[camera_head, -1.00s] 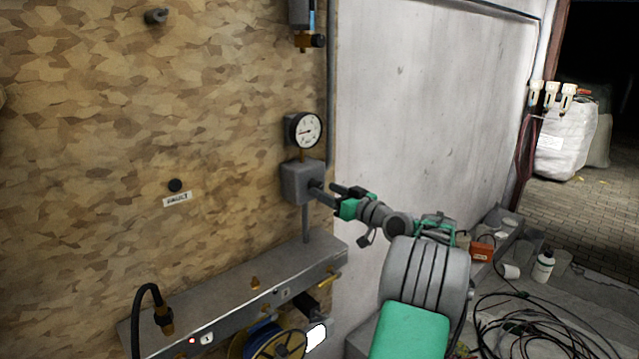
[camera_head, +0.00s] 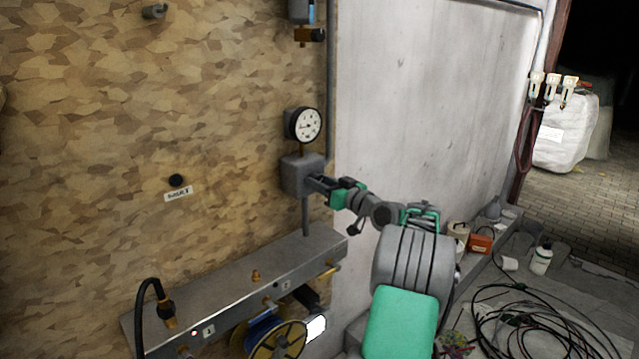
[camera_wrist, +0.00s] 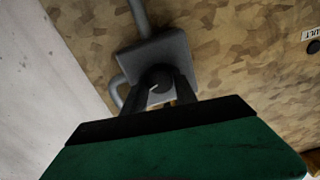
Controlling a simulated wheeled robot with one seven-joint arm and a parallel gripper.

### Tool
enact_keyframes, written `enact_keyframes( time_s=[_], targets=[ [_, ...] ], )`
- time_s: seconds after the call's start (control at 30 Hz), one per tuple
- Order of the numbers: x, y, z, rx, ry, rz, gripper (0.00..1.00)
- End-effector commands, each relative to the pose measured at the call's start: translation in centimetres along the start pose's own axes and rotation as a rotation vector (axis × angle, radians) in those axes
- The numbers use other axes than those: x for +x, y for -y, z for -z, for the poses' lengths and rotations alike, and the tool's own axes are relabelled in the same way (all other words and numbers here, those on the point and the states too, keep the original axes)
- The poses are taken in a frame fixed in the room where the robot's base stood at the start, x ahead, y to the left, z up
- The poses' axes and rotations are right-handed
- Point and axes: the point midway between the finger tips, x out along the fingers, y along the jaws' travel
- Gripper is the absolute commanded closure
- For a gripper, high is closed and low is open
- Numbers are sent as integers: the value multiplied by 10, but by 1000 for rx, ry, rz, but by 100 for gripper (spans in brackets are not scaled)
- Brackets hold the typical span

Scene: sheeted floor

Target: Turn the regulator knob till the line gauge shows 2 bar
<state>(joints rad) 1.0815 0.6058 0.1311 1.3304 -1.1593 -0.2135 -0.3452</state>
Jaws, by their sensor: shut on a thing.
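The regulator is a grey box (camera_head: 299,175) on a pipe on the board wall, below the round line gauge (camera_head: 306,125). The gauge has a white dial; its needle is too small to read surely. My gripper (camera_head: 318,184) is at the front of the box, its fingers around the knob. In the wrist view the dark round knob (camera_wrist: 157,80) with a white mark sits between the two fingers of my gripper (camera_wrist: 160,92), which are shut on it. The grey box (camera_wrist: 172,50) shows behind the knob.
A metal ledge (camera_head: 240,280) with fittings and a black hose (camera_head: 150,290) runs below the regulator. A label (camera_head: 179,194) and black button (camera_head: 177,180) are at left. Black cables (camera_head: 520,325) and a white bottle (camera_head: 541,261) lie to the right on the floor.

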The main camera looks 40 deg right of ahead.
Motion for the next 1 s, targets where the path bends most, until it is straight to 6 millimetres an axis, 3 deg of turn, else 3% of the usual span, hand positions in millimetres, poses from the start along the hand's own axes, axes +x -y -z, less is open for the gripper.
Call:
enact_keyframes(
  time_s=[0.17, 0.37, 0.7, 0.97, 1.0],
  targets=[
    [0, 0, 0, 0, 0, 0, 100],
    [0, 0, -2, 21, 0, 0, 100],
    [0, -1, -1, 304, -1, -1, 100],
    [0, -1, 0, 316, 0, -1, 100],
    [0, -1, 0, 316, 0, -1, 66]
  ],
)
